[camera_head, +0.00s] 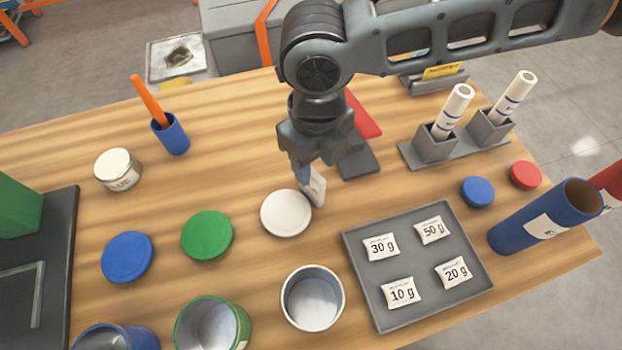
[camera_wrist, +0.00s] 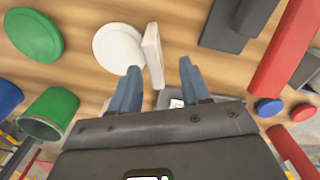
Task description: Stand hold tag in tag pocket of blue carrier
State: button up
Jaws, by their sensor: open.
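A blue tube (camera_head: 530,222) with a white label and an open end lies tilted at the right of the table, likely the blue carrier; I cannot make out its tag pocket. A yellow card (camera_head: 441,71) stands in a grey holder at the back; I cannot tell whether it is the hold tag. My gripper (camera_head: 311,174) is open, low over the table beside the white lid (camera_head: 285,213). A white upright slab (camera_head: 317,188) stands at the fingertips. In the wrist view the slab (camera_wrist: 153,52) is just beyond the open fingers, nearer the left one.
A grey tray (camera_head: 372,308) with several marked packets lies in front. A grey rack (camera_head: 408,153) holds two white tubes. Blue (camera_head: 127,257) and green (camera_head: 207,235) lids lie left. A red panel (camera_head: 362,114) and dark slab (camera_head: 358,160) are behind my gripper.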

jog(key=f, duration=0.4)
jog(key=shift+a+f+p, duration=0.3)
jog(key=shift+f+p, duration=0.05)
jog(key=shift+f, duration=0.05)
jog(key=shift+c, duration=0.4)
grip_shut()
